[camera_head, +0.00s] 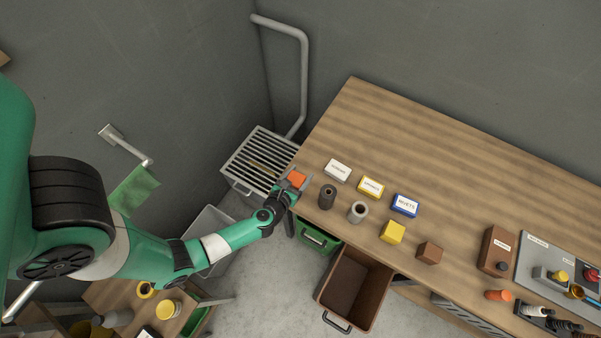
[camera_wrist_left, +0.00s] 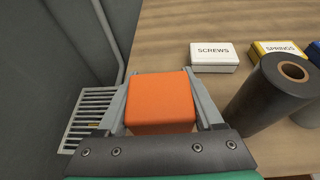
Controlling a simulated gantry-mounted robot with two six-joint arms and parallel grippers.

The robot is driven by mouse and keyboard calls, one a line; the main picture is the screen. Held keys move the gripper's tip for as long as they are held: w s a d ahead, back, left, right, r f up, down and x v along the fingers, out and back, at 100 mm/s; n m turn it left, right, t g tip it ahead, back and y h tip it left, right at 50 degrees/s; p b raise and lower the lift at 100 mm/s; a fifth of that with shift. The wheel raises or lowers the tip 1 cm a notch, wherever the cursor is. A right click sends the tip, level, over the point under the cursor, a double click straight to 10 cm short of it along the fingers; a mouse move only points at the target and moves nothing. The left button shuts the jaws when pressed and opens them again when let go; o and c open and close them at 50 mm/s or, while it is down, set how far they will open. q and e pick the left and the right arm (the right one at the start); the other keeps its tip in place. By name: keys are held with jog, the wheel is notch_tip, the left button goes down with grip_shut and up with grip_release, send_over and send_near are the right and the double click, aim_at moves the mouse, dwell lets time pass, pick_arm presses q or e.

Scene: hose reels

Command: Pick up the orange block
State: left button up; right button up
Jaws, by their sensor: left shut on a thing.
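The orange block (camera_head: 297,178) is at the left end of the wooden workbench in the head view. In the left wrist view the orange block (camera_wrist_left: 160,103) fills the space between the two fingers. My left gripper (camera_head: 292,182) is shut on it, one finger on each side. Whether the block touches the bench top or is held above it, I cannot tell. My right gripper is not in view.
A dark roll (camera_head: 327,197) stands close to the right of the gripper, with a grey roll (camera_head: 357,212) beyond it. A white SCREWS box (camera_head: 337,170) lies behind. A yellow block (camera_head: 392,231) and brown block (camera_head: 429,253) sit farther right. The bench's back is clear.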

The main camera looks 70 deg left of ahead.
aim_at(293, 184)
pick_arm(q)
jog(key=s+d+r+p, duration=0.1)
jog(key=r, duration=0.1)
jog(key=s+d+r+p, duration=0.1)
jog(key=r, duration=0.1)
jog(key=s+d+r+p, duration=0.1)
jog(key=r, duration=0.1)
jog(key=shift+s+d, duration=0.2)
jog(key=shift+s, duration=0.05)
jog(key=v, duration=0.9)
jog(key=shift+f+b, duration=0.25)
jog(key=shift+b, duration=0.1)
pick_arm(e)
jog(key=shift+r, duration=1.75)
pick_arm(q)
jog(key=shift+d, duration=0.1)
